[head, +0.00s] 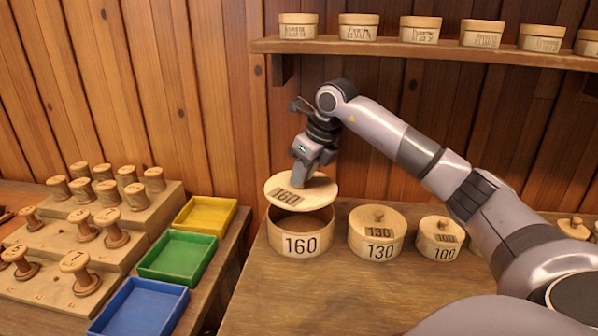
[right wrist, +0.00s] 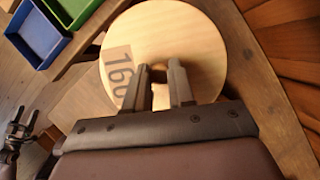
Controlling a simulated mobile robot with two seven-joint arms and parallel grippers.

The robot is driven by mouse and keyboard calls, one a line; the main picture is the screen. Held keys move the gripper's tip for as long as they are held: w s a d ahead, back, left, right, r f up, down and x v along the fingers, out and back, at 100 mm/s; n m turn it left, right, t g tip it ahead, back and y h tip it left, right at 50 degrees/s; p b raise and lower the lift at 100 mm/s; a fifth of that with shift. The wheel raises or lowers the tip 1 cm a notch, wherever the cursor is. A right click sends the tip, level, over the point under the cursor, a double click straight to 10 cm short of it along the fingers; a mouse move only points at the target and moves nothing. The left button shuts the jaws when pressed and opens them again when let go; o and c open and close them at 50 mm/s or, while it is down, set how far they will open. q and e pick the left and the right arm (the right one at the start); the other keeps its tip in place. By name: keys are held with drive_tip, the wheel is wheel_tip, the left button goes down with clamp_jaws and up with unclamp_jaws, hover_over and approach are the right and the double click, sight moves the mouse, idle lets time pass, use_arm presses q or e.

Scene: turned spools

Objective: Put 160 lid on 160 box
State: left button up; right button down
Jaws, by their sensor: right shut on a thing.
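The 160 lid (head: 287,195) is a round pale wooden disc marked 160, tilted just above the open 160 box (head: 301,244). The lid lies a little left of the box's centre, and part of the dark inside of the box shows below it. I cannot tell whether lid and rim touch. My right gripper (head: 300,178) comes down onto the lid from above and is shut on its knob, which the fingers mostly hide. In the right wrist view the lid (right wrist: 200,40) fills the space beyond the fingers (right wrist: 166,85). My left gripper does not show in the head view.
Right of the 160 box stand the lidded 130 box (head: 376,247) and 100 box (head: 441,252). Left are yellow (head: 206,230), green (head: 178,271) and blue trays (head: 140,322) and a stepped rack (head: 130,235) of spools. A shelf (head: 400,49) with several small boxes hangs above.

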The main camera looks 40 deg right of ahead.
sight(303, 188)
drive_tip(key=shift+f+b, duration=2.35)
drive_tip(key=shift+b, duration=0.15)
drive_tip(key=shift+f, duration=0.2)
drive_tip(key=shift+p, duration=0.3)
drive_tip(key=shift+f, duration=0.2)
drive_tip(key=shift+c, duration=2.4)
unclamp_jaws()
drive_tip(key=shift+r, duration=0.2)
drive_tip(key=shift+r+p, duration=0.6)
drive_tip(key=shift+p, duration=0.25)
